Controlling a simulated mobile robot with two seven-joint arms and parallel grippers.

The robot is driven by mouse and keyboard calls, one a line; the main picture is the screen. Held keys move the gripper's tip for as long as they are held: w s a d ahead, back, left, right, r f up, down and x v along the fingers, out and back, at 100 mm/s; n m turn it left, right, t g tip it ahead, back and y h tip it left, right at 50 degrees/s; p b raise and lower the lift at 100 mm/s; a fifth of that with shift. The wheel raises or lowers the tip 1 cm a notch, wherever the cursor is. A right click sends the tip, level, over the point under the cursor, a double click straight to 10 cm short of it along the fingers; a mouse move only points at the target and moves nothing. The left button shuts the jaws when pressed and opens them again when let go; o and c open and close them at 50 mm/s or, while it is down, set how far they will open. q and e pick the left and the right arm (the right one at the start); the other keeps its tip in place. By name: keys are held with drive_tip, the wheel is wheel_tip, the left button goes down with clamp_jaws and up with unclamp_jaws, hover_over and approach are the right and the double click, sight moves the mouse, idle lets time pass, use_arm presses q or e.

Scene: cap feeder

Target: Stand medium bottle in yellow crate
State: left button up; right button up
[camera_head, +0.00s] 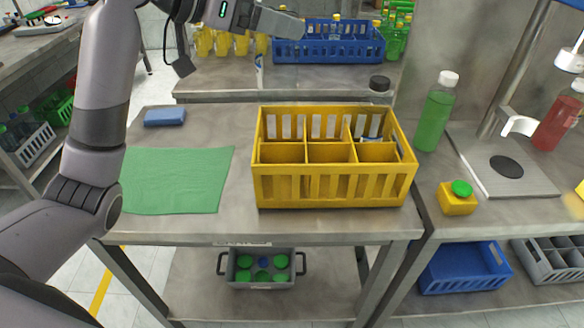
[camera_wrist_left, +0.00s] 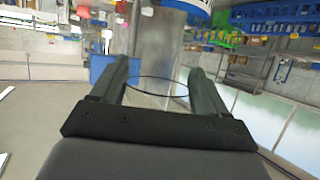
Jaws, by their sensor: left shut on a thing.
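The yellow crate (camera_head: 333,188) stands on the near table, with dividers and several compartments. A white-and-blue thing shows in its back right part, mostly hidden. My left gripper (camera_head: 290,24) is high at the back, beyond the crate, its fingers pointing right. In the left wrist view its fingers (camera_wrist_left: 160,88) are apart, with a thin dark curved outline between them; they are shut on a see-through thing that I cannot identify. A green bottle (camera_head: 436,115) with a white cap stands upright right of the crate. I cannot tell which bottle is the medium one. My right gripper is not in view.
A green mat (camera_head: 177,180) and a blue block (camera_head: 165,117) lie left of the crate. A dark cap (camera_head: 379,83) sits behind it. A blue crate (camera_head: 328,45) of bottles stands on the back table. A yellow block with a green top (camera_head: 458,198) is at the right.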

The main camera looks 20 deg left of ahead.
use_arm(q)
wheel_tip(320, 180, down, 20)
drive_tip(key=b, duration=0.2)
drive_tip(key=shift+s+d, duration=0.2)
drive_tip(key=shift+f, duration=0.15)
drive_tip(key=o, duration=1.3)
drive_tip(key=v, duration=1.2)
drive_tip(key=shift+w+a, duration=0.1)
